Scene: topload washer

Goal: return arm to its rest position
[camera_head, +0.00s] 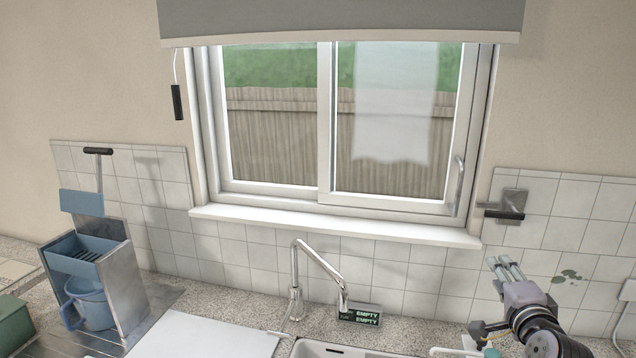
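My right gripper (503,262) shows at the lower right, at the end of my dark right arm, which comes in from the bottom right corner. Its pale fingers point up and left, in front of the tiled wall. Nothing shows held between them. The fingers lie close together in this view, and I cannot tell whether they are open or shut. My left arm and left gripper are not in view.
A chrome faucet (296,275) stands behind the sink (340,350), beside a small sign (360,315) reading EMPTY. A grey caddy (120,285) with a blue mug (92,307) is at left. A window (330,130) fills the back wall. A wall handle (504,214) is right of it.

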